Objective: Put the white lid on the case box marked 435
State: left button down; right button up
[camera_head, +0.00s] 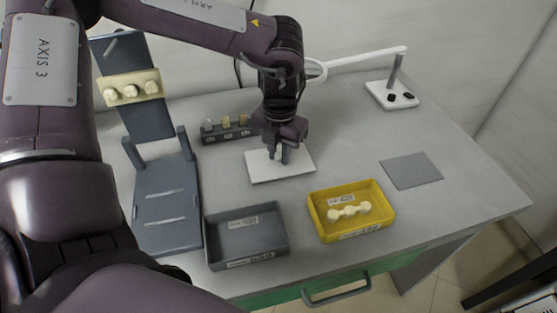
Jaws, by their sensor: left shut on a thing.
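The white lid (261,170) is a flat pale square near the middle of the table. My left gripper (279,157) is above it, pointing down, and is shut on the lid's upper part. I cannot tell whether the lid touches the table. Two open case boxes stand in front of it. The grey box (287,247) is at the front left and looks empty. The yellow box (388,213) is to its right and holds a cream dental piece (348,211). Both have labels too small to read surely. My right gripper is not in view.
A grey rack (165,205) with a cream toothed block (132,88) stands at the left. A small dark holder (229,132) is behind the lid. A grey mat (411,171) lies at the right, and a white lamp (391,95) stands at the back. The table's right side is mostly clear.

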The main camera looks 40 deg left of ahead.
aim_at(280, 154)
pick_arm(q)
jog(key=shift+r+p, duration=1.6)
jog(key=shift+r, duration=1.7)
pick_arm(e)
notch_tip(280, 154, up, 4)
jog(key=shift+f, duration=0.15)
